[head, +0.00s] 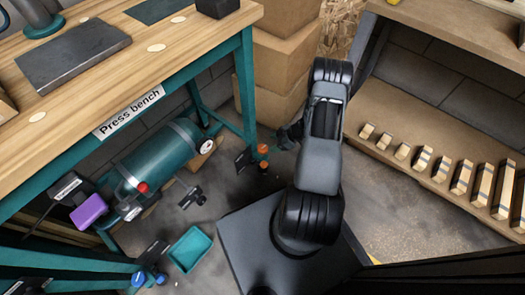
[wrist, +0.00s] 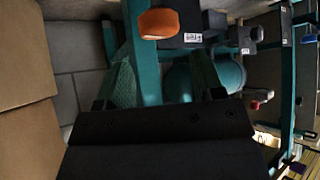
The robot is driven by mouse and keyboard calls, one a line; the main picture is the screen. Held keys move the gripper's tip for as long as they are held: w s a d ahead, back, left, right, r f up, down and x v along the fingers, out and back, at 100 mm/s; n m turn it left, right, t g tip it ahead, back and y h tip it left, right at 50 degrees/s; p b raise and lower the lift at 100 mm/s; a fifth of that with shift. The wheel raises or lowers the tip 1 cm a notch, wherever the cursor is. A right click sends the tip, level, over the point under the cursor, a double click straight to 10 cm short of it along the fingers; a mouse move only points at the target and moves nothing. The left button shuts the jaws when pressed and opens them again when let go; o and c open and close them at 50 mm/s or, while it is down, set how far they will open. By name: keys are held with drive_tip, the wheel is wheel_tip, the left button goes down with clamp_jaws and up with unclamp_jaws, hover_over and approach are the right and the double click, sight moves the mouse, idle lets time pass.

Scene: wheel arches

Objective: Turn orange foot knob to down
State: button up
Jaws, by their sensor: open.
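The orange foot knob (head: 263,149) sits on a dark foot block at the base of the press bench's teal leg. In the wrist view the orange knob (wrist: 158,23) is at the top, just left of a dark block with a white label. My gripper (head: 287,136) is just right of the knob in the head view, partly hidden by my arm. In the wrist view my gripper (wrist: 163,75) has its fingers spread apart with nothing between them. The knob lies beyond the fingertips, with no contact visible.
The press bench (head: 125,128) stands at left, with a teal tank (head: 160,155) under it. A teal tray (head: 190,249) lies on the floor near a blue knob (head: 138,279). Cardboard boxes (head: 270,95) stand behind my arm. A shelf with several wooden blocks is at right.

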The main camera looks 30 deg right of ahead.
sight(263, 148)
drive_tip(key=b+x, duration=0.3)
drive_tip(key=x, duration=0.5)
drive_tip(key=c, duration=0.6)
